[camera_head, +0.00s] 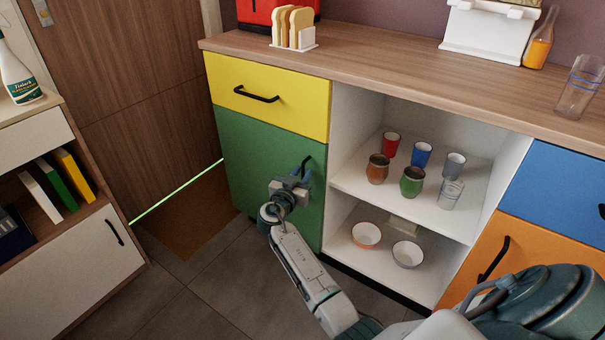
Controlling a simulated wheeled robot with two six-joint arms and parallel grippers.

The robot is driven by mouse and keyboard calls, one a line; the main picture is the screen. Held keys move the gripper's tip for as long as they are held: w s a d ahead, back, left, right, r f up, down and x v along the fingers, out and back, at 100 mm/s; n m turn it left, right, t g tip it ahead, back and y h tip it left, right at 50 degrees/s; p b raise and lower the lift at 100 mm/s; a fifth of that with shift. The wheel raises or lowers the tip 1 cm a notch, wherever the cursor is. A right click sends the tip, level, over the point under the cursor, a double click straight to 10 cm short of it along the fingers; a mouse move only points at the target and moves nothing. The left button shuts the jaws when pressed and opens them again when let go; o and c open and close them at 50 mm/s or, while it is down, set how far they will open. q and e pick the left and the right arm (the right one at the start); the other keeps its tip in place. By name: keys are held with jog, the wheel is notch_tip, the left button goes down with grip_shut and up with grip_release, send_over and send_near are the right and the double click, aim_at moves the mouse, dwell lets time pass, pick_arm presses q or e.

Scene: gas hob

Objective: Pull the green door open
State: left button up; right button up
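The green door (258,160) is on the left of the low cabinet, under the yellow drawer (270,98). It looks shut, in line with the drawer front. Its black handle (307,162) is near the door's upper right edge, and only the upper part shows. My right gripper (300,177) is at the handle, with its fingers over or beside the lower part. I cannot tell whether the fingers are closed on it. My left gripper is not in view.
Open shelves right of the door hold several cups (411,181) and two bowls (366,235). An orange door (490,255) is farther right. A low shelf unit (75,265) with books stands at the left. Floor (200,295) in front of the green door is clear.

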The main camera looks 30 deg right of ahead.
jog(key=shift+w+d, duration=0.3)
jog(key=shift+d, duration=0.2)
grip_shut()
